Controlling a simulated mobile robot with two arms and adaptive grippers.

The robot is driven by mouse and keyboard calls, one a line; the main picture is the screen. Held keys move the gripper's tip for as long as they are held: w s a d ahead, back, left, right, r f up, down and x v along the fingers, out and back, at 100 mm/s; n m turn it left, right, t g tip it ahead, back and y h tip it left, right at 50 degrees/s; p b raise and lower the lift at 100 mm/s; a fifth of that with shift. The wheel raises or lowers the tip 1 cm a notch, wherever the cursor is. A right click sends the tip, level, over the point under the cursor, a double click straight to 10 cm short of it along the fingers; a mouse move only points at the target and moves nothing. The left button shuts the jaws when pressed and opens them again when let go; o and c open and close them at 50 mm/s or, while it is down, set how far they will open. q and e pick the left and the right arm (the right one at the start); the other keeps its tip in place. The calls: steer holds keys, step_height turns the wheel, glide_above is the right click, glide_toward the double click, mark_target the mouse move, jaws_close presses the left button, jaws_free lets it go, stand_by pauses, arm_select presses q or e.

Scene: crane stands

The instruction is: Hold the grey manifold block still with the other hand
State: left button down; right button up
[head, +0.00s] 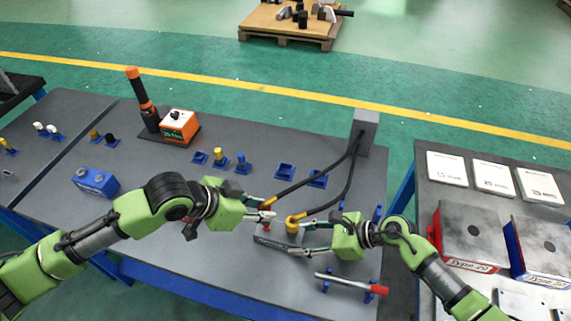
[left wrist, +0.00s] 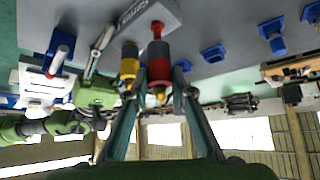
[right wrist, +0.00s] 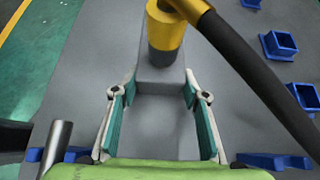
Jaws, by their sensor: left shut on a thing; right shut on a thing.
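The grey manifold block (head: 268,241) lies near the bench's front edge. My right gripper (head: 298,238) is shut on it from the right; in the right wrist view its fingers (right wrist: 158,95) flank the block (right wrist: 166,122). A yellow coupling (head: 292,226) with a black hose stands upright on the block; it also shows in the right wrist view (right wrist: 163,32).
Both black hoses run to a grey post (head: 364,130) at the back right. Blue holders (head: 285,170) and several plugs stand behind the block. A red-handled tool (head: 350,284) lies in blue rests at the front right. An orange-and-white device (head: 179,124) stands back left.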

arm_select(q)
steer(key=shift+f, duration=1.6)
stand_by(0.3)
steer(key=c, duration=1.7)
jaws_free()
steer(key=shift+r, duration=0.1)
steer(key=shift+v, duration=2.5)
steer(key=v, duration=1.2)
steer(key=shift+a, duration=0.1)
arm_select(e)
steer(key=o, duration=1.4)
